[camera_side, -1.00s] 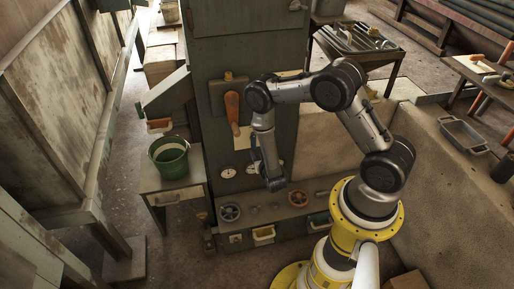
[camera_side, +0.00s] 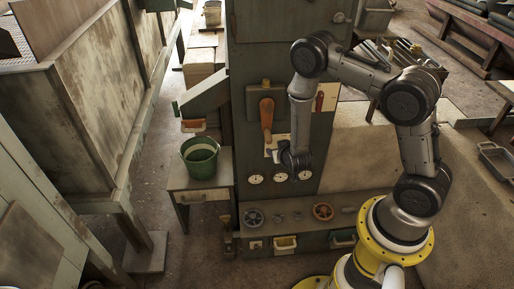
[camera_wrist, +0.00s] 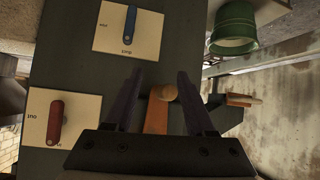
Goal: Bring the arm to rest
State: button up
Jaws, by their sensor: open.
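My gripper (camera_side: 293,160) hangs in front of the tall dark-green cabinet, a little below and right of the orange-handled lever (camera_side: 267,115). In the wrist view my gripper (camera_wrist: 160,75) is open, with its two dark fingers apart and no object held. The orange lever (camera_wrist: 157,115) shows in the gap between the fingers there, behind them on the cabinet face. A blue switch (camera_wrist: 130,28) on a pale plate and a red switch (camera_wrist: 55,122) on another plate also show in the wrist view.
A green bucket (camera_side: 199,155) stands on a small table left of the cabinet. Round gauges (camera_side: 281,177) sit below my gripper. A low ledge with handwheels (camera_side: 254,217) runs along the cabinet foot.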

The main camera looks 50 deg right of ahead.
jog(key=s+a+r+n+y, duration=0.1)
jog(key=a+r+y, duration=0.1)
jog(key=a+r, duration=0.35)
jog(key=a+r+n+y, duration=0.1)
jog(key=a+r+y, duration=0.1)
jog(key=r, duration=0.7)
jog(key=s+a+r+n+y, duration=0.15)
jog(key=a+r, duration=0.25)
jog(key=r, duration=0.4)
jog(key=s+r+n+g, duration=0.1)
jog(key=s+r, duration=0.2)
jog(key=s, duration=0.4)
jog(key=s+r+n+g, duration=0.1)
jog(key=s+r, duration=0.2)
jog(key=s, duration=0.5)
jog(key=s+a+r+n+g+y, duration=0.1)
jog(key=s+r, duration=0.2)
jog(key=s, duration=0.5)
jog(key=shift+r, duration=0.25)
